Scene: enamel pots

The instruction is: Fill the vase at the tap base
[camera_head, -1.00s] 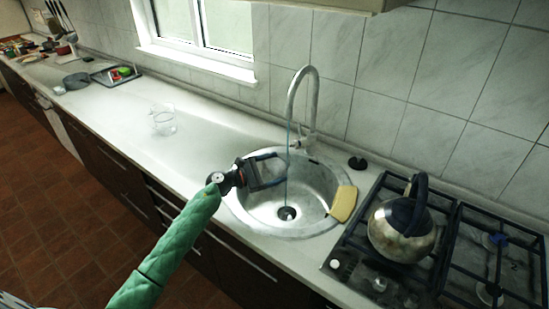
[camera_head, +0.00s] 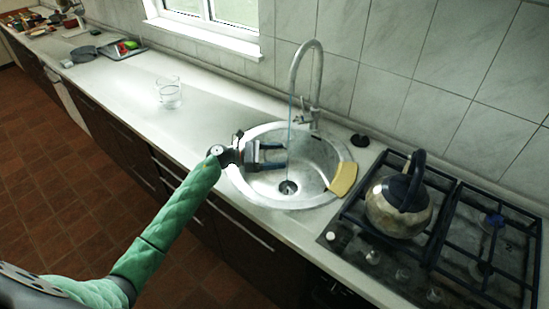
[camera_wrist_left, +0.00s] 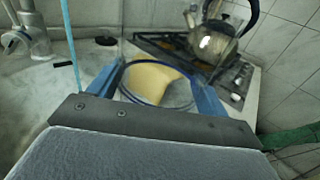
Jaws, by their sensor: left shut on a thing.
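My left gripper (camera_head: 284,155) reaches over the left side of the sink (camera_head: 325,160). In the left wrist view the blue fingers (camera_wrist_left: 155,85) are shut on a clear glass vase (camera_wrist_left: 133,98), whose round rim shows between them. The glass is barely visible in the head view. The tap (camera_head: 319,80) stands behind the sink, with its base (camera_head: 314,122) on the back rim. A thin blue stream of water (camera_head: 290,115) falls from the spout. In the left wrist view the stream (camera_wrist_left: 72,45) passes left of the vase, apart from it. My right gripper is not in view.
A yellow cloth or sponge (camera_head: 343,179) lies on the sink's right rim. A kettle (camera_head: 398,208) stands on the gas hob (camera_head: 455,235) at the right. Another clear glass vessel (camera_head: 168,95) stands on the counter at the left, with free counter around it.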

